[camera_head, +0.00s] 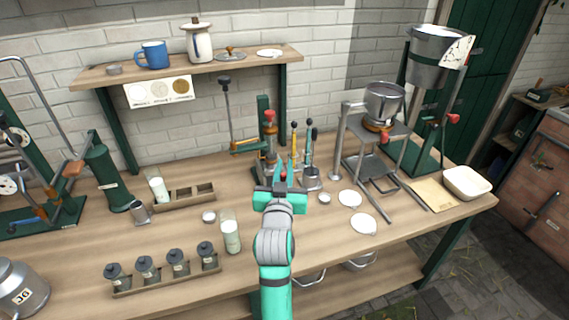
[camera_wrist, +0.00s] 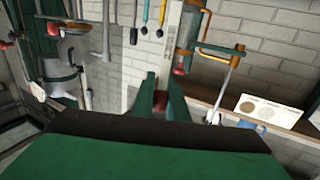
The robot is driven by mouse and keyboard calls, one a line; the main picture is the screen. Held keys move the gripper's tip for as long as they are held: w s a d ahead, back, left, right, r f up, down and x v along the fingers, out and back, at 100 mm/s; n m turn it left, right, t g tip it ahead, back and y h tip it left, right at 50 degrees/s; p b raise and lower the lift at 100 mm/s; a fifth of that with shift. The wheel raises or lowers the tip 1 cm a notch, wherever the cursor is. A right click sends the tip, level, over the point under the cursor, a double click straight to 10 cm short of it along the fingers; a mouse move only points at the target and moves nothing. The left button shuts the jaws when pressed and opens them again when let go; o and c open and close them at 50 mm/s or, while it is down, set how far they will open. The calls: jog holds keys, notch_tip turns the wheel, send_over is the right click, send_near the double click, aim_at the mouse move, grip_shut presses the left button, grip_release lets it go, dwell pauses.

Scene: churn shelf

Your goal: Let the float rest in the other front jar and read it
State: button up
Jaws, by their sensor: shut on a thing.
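My gripper (camera_head: 281,190) is over the middle of the bench and is shut on a small red thing (camera_wrist: 160,101), which shows between its green fingers in the wrist view. A tall glass jar (camera_head: 230,236) of white liquid stands at the front of the bench, left of my gripper. Another glass jar (camera_head: 158,187) with white liquid stands in the left end of a wooden rack (camera_head: 190,198). No reading scale is legible.
Several lidded grey jars stand in a low tray (camera_head: 165,282) at the front left. A green press (camera_head: 265,140) and a tool holder (camera_head: 312,182) are behind my gripper. White discs (camera_head: 363,223) lie to the right. A separator stand (camera_head: 375,160) is farther right.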

notch_tip(320, 180, down, 7)
jog(key=shift+f, duration=0.2)
dwell(0.7)
jog(key=o, duration=0.9)
